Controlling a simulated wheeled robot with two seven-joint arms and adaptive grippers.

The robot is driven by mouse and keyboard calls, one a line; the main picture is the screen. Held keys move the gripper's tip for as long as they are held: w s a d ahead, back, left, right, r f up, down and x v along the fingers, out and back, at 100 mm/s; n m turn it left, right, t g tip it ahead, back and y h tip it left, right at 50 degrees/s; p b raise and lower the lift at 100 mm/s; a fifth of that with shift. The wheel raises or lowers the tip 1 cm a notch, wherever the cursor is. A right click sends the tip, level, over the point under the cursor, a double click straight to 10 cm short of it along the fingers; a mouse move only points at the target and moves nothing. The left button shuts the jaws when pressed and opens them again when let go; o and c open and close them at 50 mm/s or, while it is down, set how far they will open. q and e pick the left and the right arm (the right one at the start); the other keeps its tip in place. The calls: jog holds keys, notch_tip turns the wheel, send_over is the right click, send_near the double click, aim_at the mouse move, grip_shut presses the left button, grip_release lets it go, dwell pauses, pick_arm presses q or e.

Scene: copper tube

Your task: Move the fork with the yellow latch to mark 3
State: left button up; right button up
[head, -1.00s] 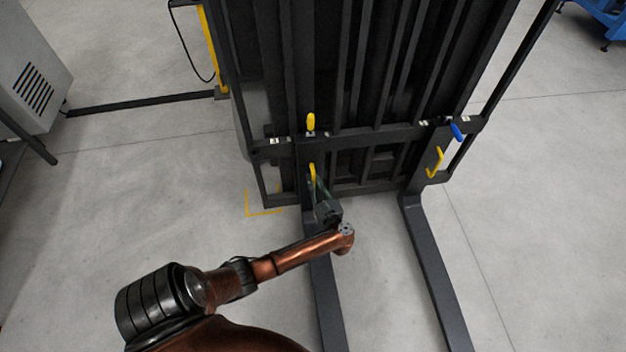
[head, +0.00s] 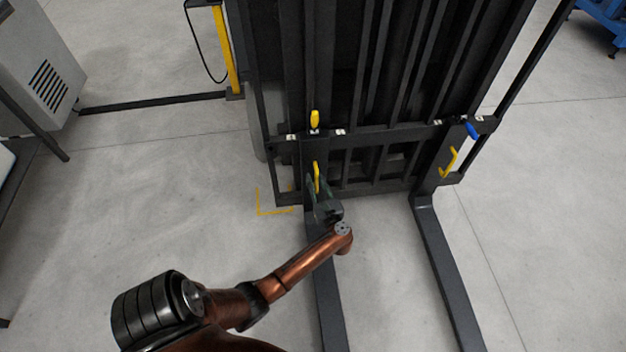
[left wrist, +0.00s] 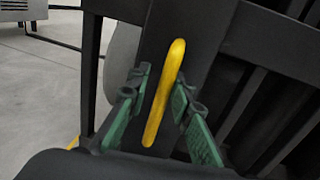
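The left fork (head: 323,285) hangs on the black carriage, with a yellow latch (head: 315,119) at its top and a yellow handle (head: 317,176) on its upright part. The right fork (head: 448,270) has a blue latch (head: 471,129) and its own yellow handle (head: 449,163). My left gripper (head: 315,186) is at the left fork's yellow handle. In the left wrist view its green fingers (left wrist: 160,108) are open, one on each side of the handle (left wrist: 164,92), with gaps showing. My right gripper is not in view.
White mark labels (head: 340,132) sit along the carriage's top bar; their numbers are too small to read. A grey cabinet (head: 45,60) stands at far left. A yellow post (head: 225,50) stands left of the mast. The floor between the forks is clear.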

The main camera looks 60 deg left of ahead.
pick_arm(q)
jog(key=shift+o, duration=1.3)
jog(key=shift+s+a+g, duration=0.3)
jog(key=shift+s+a, duration=0.25)
jog(key=shift+a, duration=0.05)
jog(key=shift+d, duration=0.1)
jog(key=shift+d, duration=0.15)
jog(key=v, duration=1.1)
jog(key=shift+s+d, duration=0.2)
jog(key=shift+d, duration=0.05)
